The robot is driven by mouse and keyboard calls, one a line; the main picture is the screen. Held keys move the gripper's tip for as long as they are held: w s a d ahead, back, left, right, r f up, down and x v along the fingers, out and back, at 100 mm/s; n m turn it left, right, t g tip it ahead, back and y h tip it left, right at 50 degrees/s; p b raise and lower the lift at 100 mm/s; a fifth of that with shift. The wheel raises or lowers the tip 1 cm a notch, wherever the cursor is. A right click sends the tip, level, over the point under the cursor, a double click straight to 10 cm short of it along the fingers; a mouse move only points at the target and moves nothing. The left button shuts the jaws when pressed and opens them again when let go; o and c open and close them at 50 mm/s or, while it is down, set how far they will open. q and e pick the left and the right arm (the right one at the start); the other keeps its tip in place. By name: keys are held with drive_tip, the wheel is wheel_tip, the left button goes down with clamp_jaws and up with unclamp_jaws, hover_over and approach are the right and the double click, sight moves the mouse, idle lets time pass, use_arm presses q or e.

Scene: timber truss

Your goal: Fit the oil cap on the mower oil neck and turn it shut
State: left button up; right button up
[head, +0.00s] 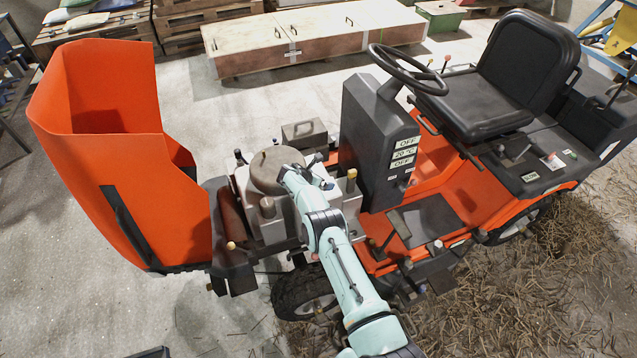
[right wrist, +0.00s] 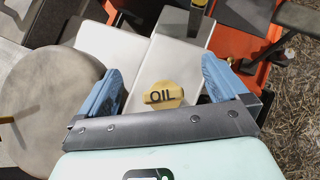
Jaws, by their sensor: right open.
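The yellow oil cap (right wrist: 163,95), marked OIL, shows in the right wrist view in front of a pale grey metal block (right wrist: 172,65) of the mower engine. My right gripper (right wrist: 160,66) is open, with one blue finger on each side of the cap and visible gaps between. The fingers do not appear to touch the cap. The oil neck is hidden, and I cannot tell whether the cap sits on it. In the head view my right gripper (head: 318,178) is over the engine of the orange mower (head: 420,160), and the cap cannot be made out. My left gripper is not in view.
A round grey engine cover (right wrist: 50,100) is left of the gripper, also seen in the head view (head: 272,165). The black control column (head: 375,140) stands close on the right. The raised orange hood (head: 130,170) is at left. Straw (head: 560,270) lies at right.

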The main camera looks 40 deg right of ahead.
drive_tip(key=shift+r, duration=1.65)
